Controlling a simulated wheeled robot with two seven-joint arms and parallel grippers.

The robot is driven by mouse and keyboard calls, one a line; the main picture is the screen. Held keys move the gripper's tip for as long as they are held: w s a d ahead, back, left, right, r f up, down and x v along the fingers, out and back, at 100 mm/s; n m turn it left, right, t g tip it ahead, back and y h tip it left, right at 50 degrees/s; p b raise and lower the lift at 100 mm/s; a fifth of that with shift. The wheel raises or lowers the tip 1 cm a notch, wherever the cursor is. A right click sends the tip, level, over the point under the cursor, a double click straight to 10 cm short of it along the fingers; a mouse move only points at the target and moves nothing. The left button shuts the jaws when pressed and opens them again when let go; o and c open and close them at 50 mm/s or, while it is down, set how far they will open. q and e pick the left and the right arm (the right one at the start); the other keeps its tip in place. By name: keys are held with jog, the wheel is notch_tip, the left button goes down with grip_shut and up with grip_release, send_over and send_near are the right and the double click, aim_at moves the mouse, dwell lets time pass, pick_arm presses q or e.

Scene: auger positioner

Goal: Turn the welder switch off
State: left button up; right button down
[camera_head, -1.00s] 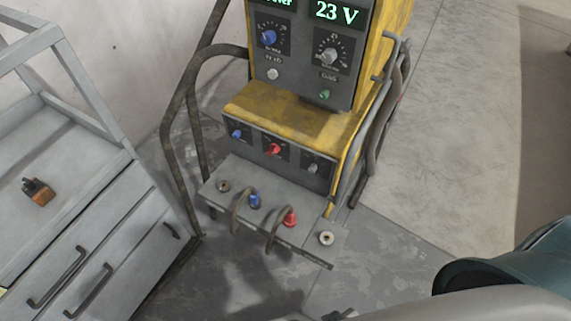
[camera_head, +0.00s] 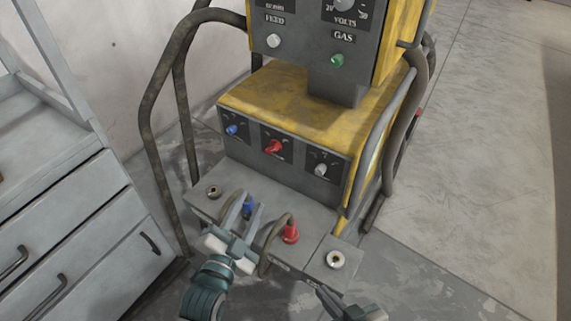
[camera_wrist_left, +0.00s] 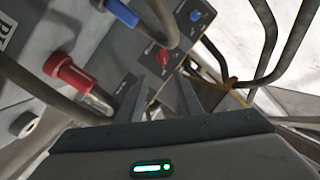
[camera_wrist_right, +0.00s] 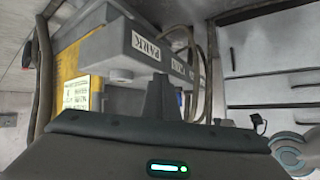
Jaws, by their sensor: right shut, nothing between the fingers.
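The welder (camera_head: 300,105) is yellow and grey. Its lower front panel carries a blue knob (camera_head: 232,130), a red knob (camera_head: 273,147) and a grey knob (camera_head: 320,169). I cannot read which of them is the switch. The blue knob (camera_wrist_left: 196,15) and red knob (camera_wrist_left: 162,57) also show in the left wrist view. My left gripper (camera_head: 246,210) is open and empty, over the front shelf and below the panel, apart from the knobs. My right gripper (camera_head: 322,289) is shut and empty, low in front of the shelf; it also shows in the right wrist view (camera_wrist_right: 160,84).
The shelf (camera_head: 318,222) holds a blue plug (camera_head: 248,208) and a red plug (camera_head: 290,232) with looping cables close to my left gripper. Bent tube rails (camera_head: 150,110) flank the welder. A grey drawer cabinet (camera_head: 75,210) stands at left. Floor at right is clear.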

aim_at(275, 150)
pick_arm(q)
jog(key=shift+d+r, duration=0.2)
jog(key=shift+r, duration=0.45)
pick_arm(e)
jog(key=shift+d+r, duration=0.1)
jog(key=shift+r, duration=0.45)
